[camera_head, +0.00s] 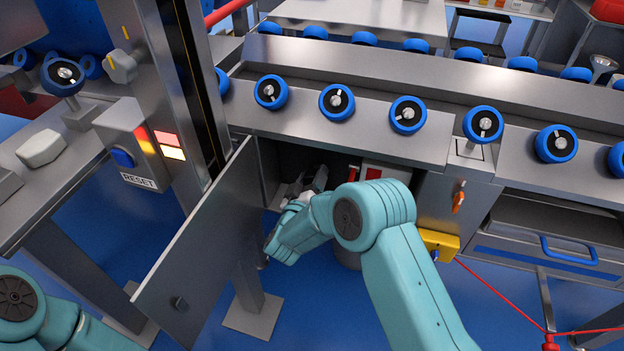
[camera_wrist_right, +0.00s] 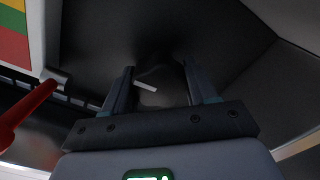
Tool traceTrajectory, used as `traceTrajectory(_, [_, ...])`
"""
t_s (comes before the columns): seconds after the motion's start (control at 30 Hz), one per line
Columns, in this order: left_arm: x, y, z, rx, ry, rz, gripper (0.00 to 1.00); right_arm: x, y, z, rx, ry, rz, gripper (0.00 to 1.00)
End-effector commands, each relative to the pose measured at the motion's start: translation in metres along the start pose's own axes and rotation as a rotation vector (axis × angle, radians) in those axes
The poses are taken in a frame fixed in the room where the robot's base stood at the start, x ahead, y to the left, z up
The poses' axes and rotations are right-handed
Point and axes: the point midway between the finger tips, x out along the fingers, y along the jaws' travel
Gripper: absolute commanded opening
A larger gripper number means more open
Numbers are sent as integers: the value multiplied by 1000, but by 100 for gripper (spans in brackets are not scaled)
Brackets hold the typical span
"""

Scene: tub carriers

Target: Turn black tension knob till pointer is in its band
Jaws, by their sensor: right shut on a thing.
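The black tension knob (camera_wrist_right: 160,88) is a dark round shape in the right wrist view, with a short white mark (camera_wrist_right: 146,86) on its face. My right gripper (camera_wrist_right: 160,78) has one finger on each side of it and is shut on it. In the head view my right arm reaches into the open cabinet, where the gripper (camera_head: 318,180) is small and dim, and the knob cannot be made out. A green, yellow and red scale (camera_wrist_right: 14,32) shows at the wrist view's upper left; I cannot tell where its pointer stands. My left gripper is out of view.
The open cabinet door (camera_head: 205,245) stands left of my right arm. A red lever (camera_wrist_right: 25,115) lies left of the gripper in the wrist view. A conveyor edge (camera_head: 300,115) with blue rollers runs above the cabinet. A RESET box (camera_head: 140,150) stands on the left.

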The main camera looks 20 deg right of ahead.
Motion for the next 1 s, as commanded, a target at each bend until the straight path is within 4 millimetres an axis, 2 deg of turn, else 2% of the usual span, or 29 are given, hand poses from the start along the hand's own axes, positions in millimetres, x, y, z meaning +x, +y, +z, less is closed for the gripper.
traceTrajectory(0.63, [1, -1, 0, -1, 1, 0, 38, 0, 0, -2, 51, 5, -1, 27])
traceTrajectory(0.67, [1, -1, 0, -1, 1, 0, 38, 0, 0, -2, 51, 5, -1, 64])
traceTrajectory(0.7, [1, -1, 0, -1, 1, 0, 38, 0, 0, -2, 50, 5, -1, 77])
traceTrajectory(1.0, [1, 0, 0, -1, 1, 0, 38, -1, 0, -1, 49, 2, 0, 78])
